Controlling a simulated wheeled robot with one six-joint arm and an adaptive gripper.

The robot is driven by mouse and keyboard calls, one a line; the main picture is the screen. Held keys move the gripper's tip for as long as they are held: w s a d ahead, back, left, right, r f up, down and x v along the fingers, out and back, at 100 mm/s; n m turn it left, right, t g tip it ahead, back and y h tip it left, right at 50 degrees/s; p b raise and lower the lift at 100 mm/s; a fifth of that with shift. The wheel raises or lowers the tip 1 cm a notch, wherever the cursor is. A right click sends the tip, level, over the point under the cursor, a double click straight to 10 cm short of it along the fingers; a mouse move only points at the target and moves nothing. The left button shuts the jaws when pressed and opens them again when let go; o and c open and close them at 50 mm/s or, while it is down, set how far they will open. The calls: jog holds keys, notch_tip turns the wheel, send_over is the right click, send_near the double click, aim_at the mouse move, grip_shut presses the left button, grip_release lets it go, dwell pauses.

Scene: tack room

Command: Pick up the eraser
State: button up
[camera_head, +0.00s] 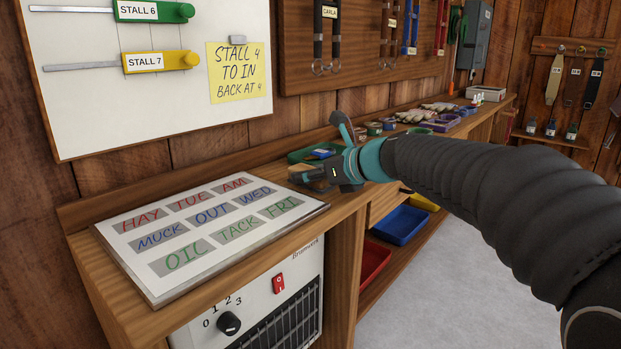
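My gripper (330,157) is at the end of my dark ribbed arm, over the wooden counter just right of the letter board. One grey finger points up and the other is low near the counter top, so it looks spread open. A small brown block (305,172), possibly the eraser, is at the lower finger, partly hidden by it. I cannot tell whether they touch. A small blue and white item (322,152) lies at a green tray (298,156) just behind the gripper; I cannot tell what it is.
A board with word strips (200,235) covers the near counter (95,262). A whiteboard (90,90) with sliders and a yellow note (238,72) hangs above. Several small items line the far counter. Red (374,262) and blue (400,225) bins sit below, beside open floor.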

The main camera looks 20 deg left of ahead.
jog(key=shift+c, duration=0.6)
